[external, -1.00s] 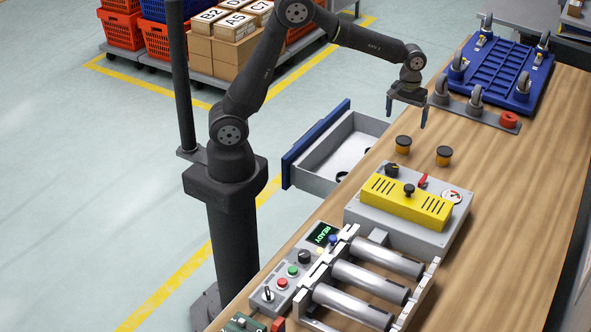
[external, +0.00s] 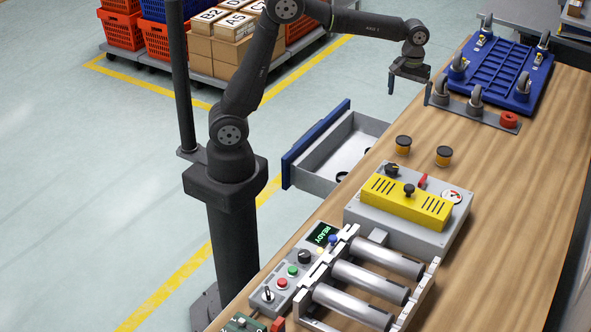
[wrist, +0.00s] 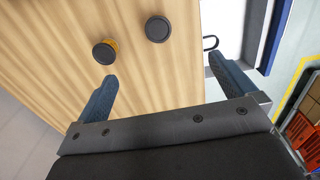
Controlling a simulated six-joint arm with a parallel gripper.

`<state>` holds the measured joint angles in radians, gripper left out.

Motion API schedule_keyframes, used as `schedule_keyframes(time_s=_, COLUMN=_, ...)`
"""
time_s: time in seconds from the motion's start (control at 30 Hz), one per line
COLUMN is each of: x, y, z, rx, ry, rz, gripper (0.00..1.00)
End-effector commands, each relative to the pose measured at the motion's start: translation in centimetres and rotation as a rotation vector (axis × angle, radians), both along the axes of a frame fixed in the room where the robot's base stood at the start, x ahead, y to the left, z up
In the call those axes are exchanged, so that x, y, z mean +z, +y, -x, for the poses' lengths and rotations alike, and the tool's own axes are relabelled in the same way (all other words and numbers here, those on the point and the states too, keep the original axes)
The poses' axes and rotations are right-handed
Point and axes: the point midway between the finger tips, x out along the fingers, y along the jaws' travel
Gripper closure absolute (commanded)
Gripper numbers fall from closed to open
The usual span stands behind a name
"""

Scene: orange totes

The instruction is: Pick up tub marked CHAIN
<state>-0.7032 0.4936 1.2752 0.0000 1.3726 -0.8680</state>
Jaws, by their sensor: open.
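Two small orange-yellow tubs with dark lids stand on the wooden bench: the left tub (external: 403,145) and the right tub (external: 443,156). In the wrist view, one tub (wrist: 104,52) shows a strip of its orange side and the other dark lid (wrist: 158,29) is seen from above. No marking can be read on either, so I cannot tell which is CHAIN. My gripper (external: 409,90) is open and empty, in the air beyond the tubs in the external view. Its two blue-grey fingers (wrist: 162,74) are spread wide in the wrist view.
A grey drawer (external: 318,180) with a blue front stands open at the bench edge, dark round things inside. A yellow-topped grey box (external: 375,215) and metal rollers (external: 370,280) are nearer. A blue wheeled dolly (external: 497,72) lies wheels-up behind. The bench's right side is clear.

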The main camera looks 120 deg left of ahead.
Motion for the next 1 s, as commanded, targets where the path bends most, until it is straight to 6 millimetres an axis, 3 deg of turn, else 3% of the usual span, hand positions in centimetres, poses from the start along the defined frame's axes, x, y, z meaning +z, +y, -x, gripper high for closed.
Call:
schedule_keyframes(time_s=0.33, x=0.0, y=0.0, z=0.0, rx=0.0, ry=0.0, rz=0.0, gripper=0.0)
schedule_keyframes(time_s=0.5, x=0.0, y=0.0, z=0.0, rx=0.0, ry=0.0, rz=0.0, gripper=0.3)
schedule_keyframes(time_s=0.73, x=-0.1, y=-0.1, z=-0.1, rx=0.001, ry=0.0, rz=0.0, gripper=0.3)
schedule_keyframes(time_s=1.0, x=-2.2, y=-0.5, z=-0.5, rx=0.013, ry=0.003, rz=0.002, gripper=0.3)
